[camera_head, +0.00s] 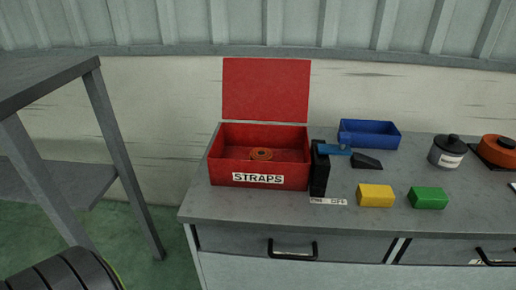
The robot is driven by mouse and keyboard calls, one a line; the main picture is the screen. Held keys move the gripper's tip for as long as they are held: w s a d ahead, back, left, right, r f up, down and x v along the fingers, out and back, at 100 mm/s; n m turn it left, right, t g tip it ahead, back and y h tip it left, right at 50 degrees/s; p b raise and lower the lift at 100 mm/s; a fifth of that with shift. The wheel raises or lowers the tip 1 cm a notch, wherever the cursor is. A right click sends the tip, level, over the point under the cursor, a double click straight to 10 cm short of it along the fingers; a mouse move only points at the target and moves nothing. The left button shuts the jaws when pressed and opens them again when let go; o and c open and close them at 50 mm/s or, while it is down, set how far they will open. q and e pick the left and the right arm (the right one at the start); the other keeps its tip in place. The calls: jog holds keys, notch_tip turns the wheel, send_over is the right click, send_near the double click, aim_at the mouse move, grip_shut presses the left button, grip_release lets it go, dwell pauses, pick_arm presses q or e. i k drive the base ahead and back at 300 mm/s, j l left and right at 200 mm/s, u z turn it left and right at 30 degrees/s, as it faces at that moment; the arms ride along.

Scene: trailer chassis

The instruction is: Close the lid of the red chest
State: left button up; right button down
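A red chest (221,171) stands on the left part of a grey workbench, with a white label reading "STRAPS" on its front. Its red lid (266,90) is open and stands upright at the back edge. Neither of my grippers shows in the head view.
A black upright block (320,172) stands close to the chest's right side, by a blue-handled tool (334,149). A blue bin (370,134), yellow block (375,195), green block (428,197) and dark-lidded canister (448,152) stand further right on the workbench (260,205). A grey shelf frame (118,150) is at left.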

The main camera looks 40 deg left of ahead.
aim_at(254, 89)
jog(key=k+u, duration=0.15)
jog(key=u, duration=0.9)
